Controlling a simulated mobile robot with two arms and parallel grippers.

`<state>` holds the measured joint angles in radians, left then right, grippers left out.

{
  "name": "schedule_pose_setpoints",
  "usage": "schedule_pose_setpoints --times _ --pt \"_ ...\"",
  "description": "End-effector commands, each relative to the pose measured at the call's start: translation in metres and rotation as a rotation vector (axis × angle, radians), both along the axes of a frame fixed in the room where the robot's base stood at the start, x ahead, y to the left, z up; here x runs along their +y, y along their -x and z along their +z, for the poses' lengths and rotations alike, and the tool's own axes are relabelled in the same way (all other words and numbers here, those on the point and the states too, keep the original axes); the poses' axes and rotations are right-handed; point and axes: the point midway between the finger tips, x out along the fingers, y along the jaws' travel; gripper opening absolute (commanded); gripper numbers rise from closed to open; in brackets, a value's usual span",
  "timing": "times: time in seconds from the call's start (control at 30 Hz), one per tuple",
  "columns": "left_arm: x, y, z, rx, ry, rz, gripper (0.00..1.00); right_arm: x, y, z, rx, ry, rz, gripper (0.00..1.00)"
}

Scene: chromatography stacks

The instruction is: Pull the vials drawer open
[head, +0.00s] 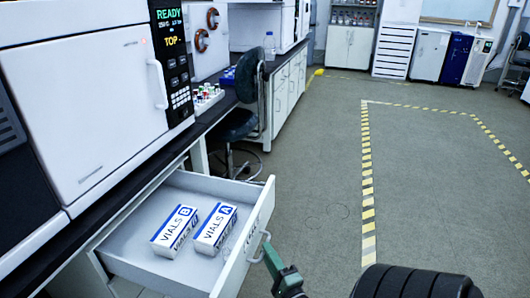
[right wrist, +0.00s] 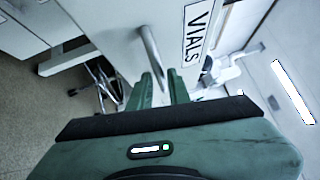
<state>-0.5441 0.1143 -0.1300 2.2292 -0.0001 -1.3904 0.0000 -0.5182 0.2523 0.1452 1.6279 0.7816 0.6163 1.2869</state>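The vials drawer (head: 261,205) stands pulled out from under the black bench top, and its inside shows. Two white and blue boxes, marked VIALS B (head: 175,228) and VIALS A (head: 216,226), lie side by side in it. The drawer's bar handle (head: 257,248) is on its front; the handle (right wrist: 152,52) and the VIALS label (right wrist: 197,32) also show in the right wrist view. My right gripper (head: 269,250) is at the handle, its green fingers (right wrist: 164,88) close together with the bar between them. My left gripper is out of view.
A large white instrument (head: 95,105) stands on the bench above the drawer. A dark swivel chair (head: 238,122) stands just beyond the drawer. The grey floor to the right is open, with yellow striped tape (head: 367,190) on it.

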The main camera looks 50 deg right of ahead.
Motion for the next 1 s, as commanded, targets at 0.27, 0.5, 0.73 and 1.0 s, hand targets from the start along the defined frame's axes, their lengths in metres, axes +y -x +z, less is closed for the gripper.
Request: schedule_pose_setpoints --times 0.27,0.5,0.73,1.0 --pt "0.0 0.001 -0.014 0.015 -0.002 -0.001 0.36 0.018 0.041 -0.007 0.004 -0.001 0.001 0.18" --pt "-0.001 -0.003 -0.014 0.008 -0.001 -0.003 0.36 0.022 0.05 -0.008 0.002 -0.001 0.0 0.18" --pt "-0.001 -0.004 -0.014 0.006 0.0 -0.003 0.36 0.022 0.05 -0.008 0.001 -0.002 0.0 0.18" --pt "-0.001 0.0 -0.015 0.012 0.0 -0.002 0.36 0.021 0.049 -0.008 0.002 -0.001 0.0 0.18"
